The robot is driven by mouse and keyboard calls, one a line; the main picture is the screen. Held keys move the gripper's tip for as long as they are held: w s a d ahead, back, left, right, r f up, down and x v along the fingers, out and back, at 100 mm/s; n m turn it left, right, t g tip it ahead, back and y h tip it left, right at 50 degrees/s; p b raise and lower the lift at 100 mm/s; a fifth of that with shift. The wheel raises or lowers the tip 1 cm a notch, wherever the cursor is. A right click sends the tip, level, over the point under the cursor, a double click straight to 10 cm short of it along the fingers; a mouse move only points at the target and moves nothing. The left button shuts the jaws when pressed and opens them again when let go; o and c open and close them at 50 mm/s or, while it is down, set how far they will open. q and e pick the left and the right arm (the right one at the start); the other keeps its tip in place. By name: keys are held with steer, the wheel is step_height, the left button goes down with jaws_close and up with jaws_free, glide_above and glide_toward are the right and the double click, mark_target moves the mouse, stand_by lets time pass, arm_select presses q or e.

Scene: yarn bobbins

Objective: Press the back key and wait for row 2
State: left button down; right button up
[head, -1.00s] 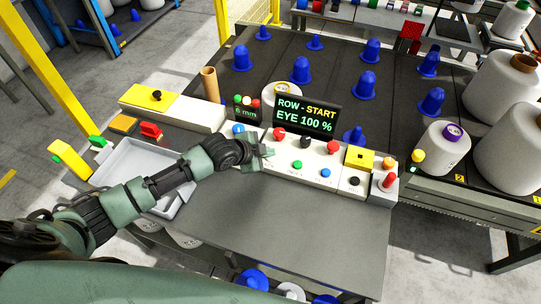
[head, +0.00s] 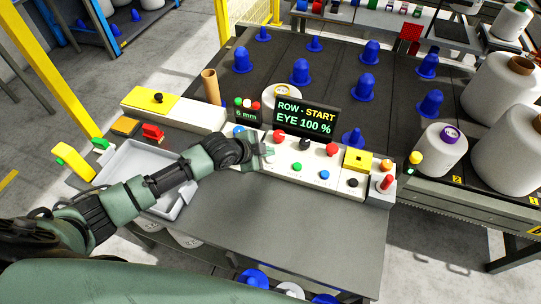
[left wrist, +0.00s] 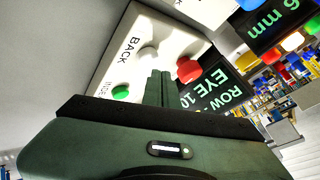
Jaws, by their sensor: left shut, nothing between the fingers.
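The white control panel (head: 312,158) carries a row of coloured keys. In the left wrist view, the pale back key (left wrist: 148,54) sits beside the printed word BACK. My left gripper (head: 266,152) is shut and empty at the panel's left part, hiding the back key in the head view. In the left wrist view, the fingertips (left wrist: 160,76) point at the panel just by the back key; I cannot tell if they touch it. The display (head: 304,119) reads "ROW - START" and "EYE 100 %". My right gripper is not in view.
Close to the fingers are a red key (left wrist: 188,70) and a green key (left wrist: 120,92). A grey tray (head: 131,154) lies left, under my left arm. Blue cones (head: 301,71) stand on the dark surface behind the panel. White bobbins (head: 440,149) stand at right. The front table is clear.

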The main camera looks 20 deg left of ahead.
mark_target(268, 160)
arm_select(q)
steer(key=shift+r, duration=0.1)
step_height(268, 160, up, 5)
steer(key=p, duration=0.5)
stand_by(0.4)
stand_by(2.6)
